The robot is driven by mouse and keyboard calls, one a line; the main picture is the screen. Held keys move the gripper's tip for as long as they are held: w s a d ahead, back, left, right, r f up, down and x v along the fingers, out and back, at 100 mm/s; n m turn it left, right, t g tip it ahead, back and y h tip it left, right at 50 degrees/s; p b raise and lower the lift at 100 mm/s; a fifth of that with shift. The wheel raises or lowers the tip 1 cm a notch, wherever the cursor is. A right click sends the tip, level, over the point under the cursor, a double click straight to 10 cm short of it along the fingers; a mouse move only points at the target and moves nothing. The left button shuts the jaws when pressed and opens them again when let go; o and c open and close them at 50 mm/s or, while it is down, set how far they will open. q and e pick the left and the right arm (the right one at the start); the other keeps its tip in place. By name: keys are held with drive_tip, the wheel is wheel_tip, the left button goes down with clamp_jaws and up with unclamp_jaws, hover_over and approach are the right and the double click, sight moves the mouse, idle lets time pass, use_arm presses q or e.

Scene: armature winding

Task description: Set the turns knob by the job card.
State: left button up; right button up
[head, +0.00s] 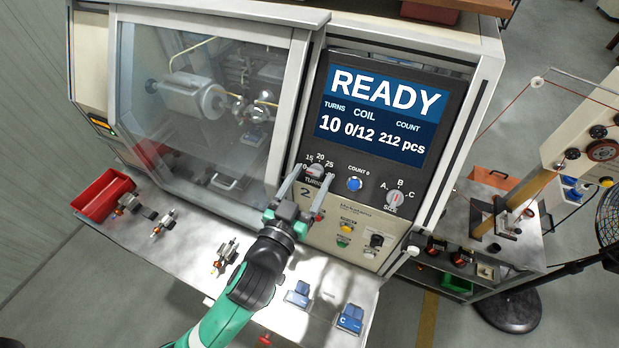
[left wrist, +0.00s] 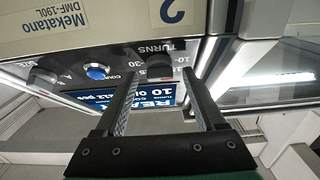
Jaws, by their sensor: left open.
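The turns knob (head: 316,171) is a dark round knob on the machine's control panel, with 15, 20 and 25 printed around its top. The knob's pointer is not clear. The screen (head: 381,110) reads READY, turns 10, coil 0/12, count 212 pcs. I cannot make out a job card. My right gripper is out of view.
A blue button (head: 354,184) and a size knob (head: 395,199) marked A, B, C sit right of the turns knob. A glass guard (head: 205,110) covers the winder.

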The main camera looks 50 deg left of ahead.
use_arm(q)
drive_tip(key=shift+c, duration=0.4)
clamp_jaws()
drive_tip(key=shift+a+r+m+h+p, duration=0.15)
drive_tip(key=shift+m+h+p, duration=0.15)
drive_tip(key=shift+m+p, duration=0.35)
drive_tip(key=m+h+p, duration=0.1)
drive_tip(key=p, duration=0.1)
drive_tip(key=m+h+p, duration=0.1)
drive_tip(key=m+p, duration=0.1)
drive_tip(key=p, duration=0.1)
drive_tip(key=shift+s+a+r+t, duration=0.1)
drive_tip(key=shift+a+r+t, duration=0.1)
drive_tip(key=shift+t, duration=0.2)
drive_tip(key=shift+m+h, duration=0.4)
drive_tip(key=shift+m, duration=0.25)
drive_tip(key=shift+a+f+m+h, duration=0.1)
drive_tip(key=shift+f+m+h, duration=0.1)
drive_tip(key=shift+m+h, duration=0.75)
drive_tip(key=shift+m+g+h+b, duration=0.4)
drive_tip(key=shift+m+h, duration=0.55)
drive_tip(key=shift+m, duration=1.1)
